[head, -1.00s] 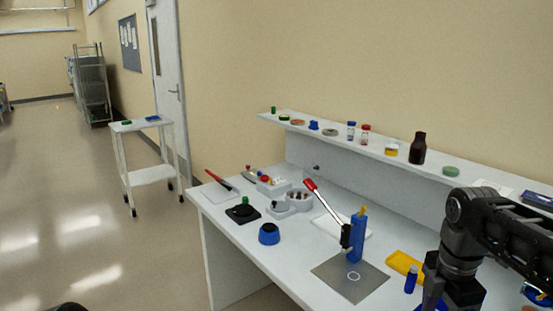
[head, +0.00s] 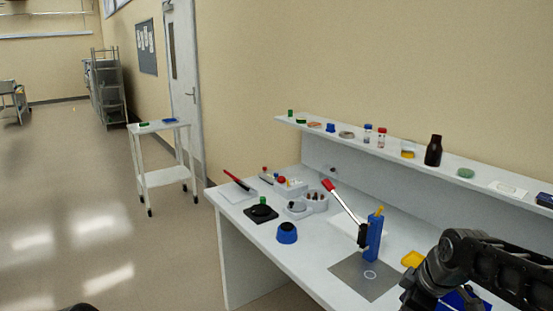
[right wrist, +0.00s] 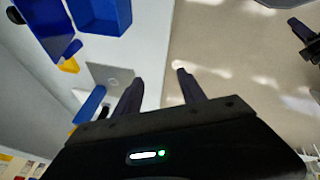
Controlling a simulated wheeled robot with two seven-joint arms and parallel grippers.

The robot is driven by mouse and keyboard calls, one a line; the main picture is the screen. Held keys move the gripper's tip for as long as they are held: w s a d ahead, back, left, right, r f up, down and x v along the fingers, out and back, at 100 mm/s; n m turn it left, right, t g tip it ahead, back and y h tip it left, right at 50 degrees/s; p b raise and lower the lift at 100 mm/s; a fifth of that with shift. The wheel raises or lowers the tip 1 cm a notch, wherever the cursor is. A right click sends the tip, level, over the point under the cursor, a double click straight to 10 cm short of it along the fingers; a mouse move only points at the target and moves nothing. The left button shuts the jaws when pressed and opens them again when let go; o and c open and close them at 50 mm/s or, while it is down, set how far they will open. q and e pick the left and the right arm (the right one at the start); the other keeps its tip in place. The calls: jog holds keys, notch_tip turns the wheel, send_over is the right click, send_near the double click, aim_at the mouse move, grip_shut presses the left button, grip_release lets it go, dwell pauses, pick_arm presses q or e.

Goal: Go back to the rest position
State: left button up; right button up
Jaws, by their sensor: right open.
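My right arm (head: 455,260) comes in from the right in the head view, over the near right part of the white bench (head: 310,262). Its fingertips do not show clearly there. In the right wrist view my right gripper (right wrist: 158,78) is open, its two dark fingers apart with nothing between them. The bench edge and the floor lie beyond the fingers. My left gripper cannot be made out in the head view; only a small dark shape shows at the bottom left edge.
A red-handled lever press with a blue post (head: 374,238) stands on a grey plate (head: 350,280). A blue round pot (head: 287,233) is near the front edge. Blue bins (right wrist: 103,14) are beside the right gripper. A shelf (head: 480,180) holds bottles. Open floor and a trolley (head: 165,178) lie left.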

jog(key=s+a+f+m+y, duration=0.1)
jog(key=a+f+m, duration=0.45)
jog(key=f, duration=0.55)
jog(key=a+f+m+y, duration=0.1)
jog(key=a+f+m, duration=0.3)
jog(key=a+f, duration=0.5)
jog(key=s+a+f+m+g, duration=0.1)
jog(key=s+a+f+g, duration=0.1)
jog(key=s+f, duration=0.7)
jog(key=s+a+f+m+g+y, duration=0.1)
jog(key=s+a+f, duration=0.3)
jog(key=s+f, duration=0.6)
jog(key=s+m+g, duration=0.1)
jog(key=s, duration=0.4)
jog(key=shift+d, duration=0.1)
